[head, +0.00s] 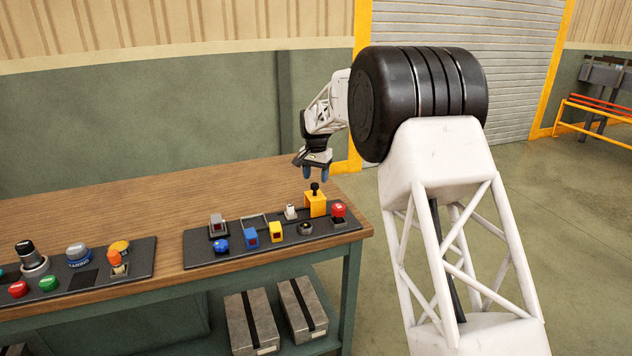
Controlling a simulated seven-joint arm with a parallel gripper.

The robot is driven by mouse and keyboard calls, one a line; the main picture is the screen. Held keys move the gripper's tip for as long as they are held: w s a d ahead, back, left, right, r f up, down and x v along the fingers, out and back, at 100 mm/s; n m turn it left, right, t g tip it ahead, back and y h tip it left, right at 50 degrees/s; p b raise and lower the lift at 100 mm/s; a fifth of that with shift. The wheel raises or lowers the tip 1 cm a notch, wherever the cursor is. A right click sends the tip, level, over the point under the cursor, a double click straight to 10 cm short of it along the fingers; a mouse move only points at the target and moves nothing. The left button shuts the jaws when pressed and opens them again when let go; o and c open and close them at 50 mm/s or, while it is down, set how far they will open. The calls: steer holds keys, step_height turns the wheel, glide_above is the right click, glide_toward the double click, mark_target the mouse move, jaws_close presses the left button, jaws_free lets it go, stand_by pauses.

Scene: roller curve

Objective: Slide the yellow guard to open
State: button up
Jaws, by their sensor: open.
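A yellow box-shaped block with a black knob on top, which looks like the yellow guard (316,205), stands at the back right of the right-hand black panel (205,254). A smaller yellow block (275,231) with a dark face sits nearer the panel's front; I cannot tell its kind. My gripper (317,175) points down with its blue fingertips apart. It appears a little above the black knob, empty and not touching it. What the guard covers is hidden.
The right-hand panel also holds a white switch (290,212), a red button (338,210), a blue block (251,238) and a blue knob (221,246). A second panel (140,262) with several controls lies left. Bare wooden tabletop (150,215) stretches behind.

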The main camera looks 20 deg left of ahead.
steer(key=shift+r, duration=2.35)
steer(key=shift+d, duration=0.15)
